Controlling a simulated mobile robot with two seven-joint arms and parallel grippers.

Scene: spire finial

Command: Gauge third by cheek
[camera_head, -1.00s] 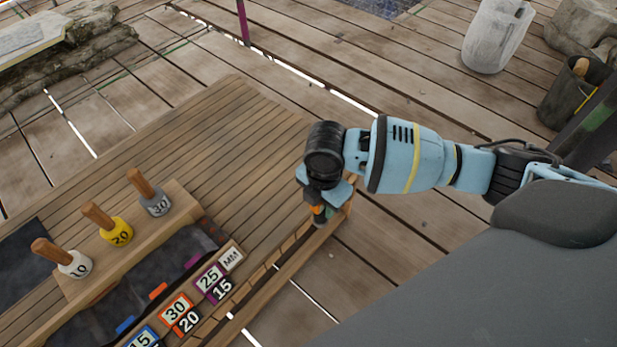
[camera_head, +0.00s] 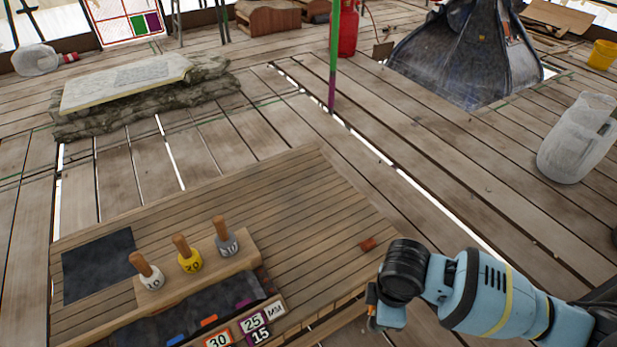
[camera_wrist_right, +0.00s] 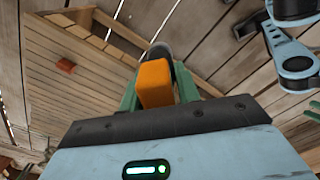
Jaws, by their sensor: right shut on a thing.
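Three gauges with wooden handles stand in a row in a wooden block (camera_head: 242,242): a white one marked 10 (camera_head: 149,274), a yellow one marked 20 (camera_head: 188,258) and a grey one marked 30 (camera_head: 226,240). My right gripper (camera_head: 371,318) is at the bench's right edge, apart from the gauges. In the right wrist view it is shut on an orange piece (camera_wrist_right: 155,82) between its green fingers; what lies beyond that piece is partly hidden. My left gripper is out of view.
The slatted bench (camera_head: 300,190) has free room right of the gauges. A small red-brown block (camera_head: 367,244) lies there. A dark tray with coloured tabs and number tags (camera_head: 253,322) is in front. A dark spire (camera_head: 465,60) stands behind; a striped pole (camera_head: 334,60) rises nearby.

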